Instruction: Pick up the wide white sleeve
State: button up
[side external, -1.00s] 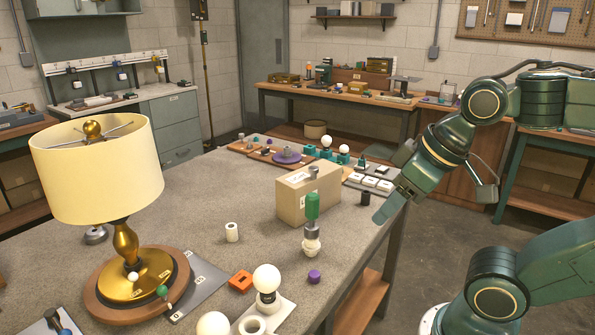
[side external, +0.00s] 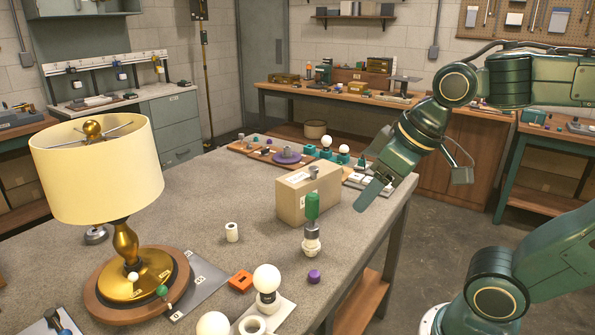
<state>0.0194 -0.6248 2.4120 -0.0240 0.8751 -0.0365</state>
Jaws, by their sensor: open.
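A short white sleeve (side external: 232,232) stands upright on the grey workbench (side external: 190,205), between the lamp and the cardboard box, with a dark hole in its top. My gripper (side external: 369,188) is open and empty, above the bench's right side, just right of the box. It is well to the right of the sleeve and apart from it. One finger shows clearly, and the other is mostly hidden.
The gold lamp (side external: 126,255) is on the left. An orange block (side external: 240,280), purple cap (side external: 314,276) and bulb (side external: 267,280) are nearer the front.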

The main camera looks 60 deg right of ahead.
jog(key=w+r+n, duration=0.1)
jog(key=w, duration=0.9)
jog(key=n+g+y, duration=0.1)
jog(key=n+y, duration=0.1)
jog(key=n, duration=0.1)
send_over(232, 226)
jog(key=s+d, duration=0.2)
jog(key=s, duration=0.3)
notch_tip(232, 226, down, 17)
jog(key=shift+w+f, duration=0.15)
jog(key=shift+w, duration=0.1)
jog(key=shift+f, duration=0.1)
jog(key=shift+x, duration=4.2)
jog(key=shift+f, duration=0.1)
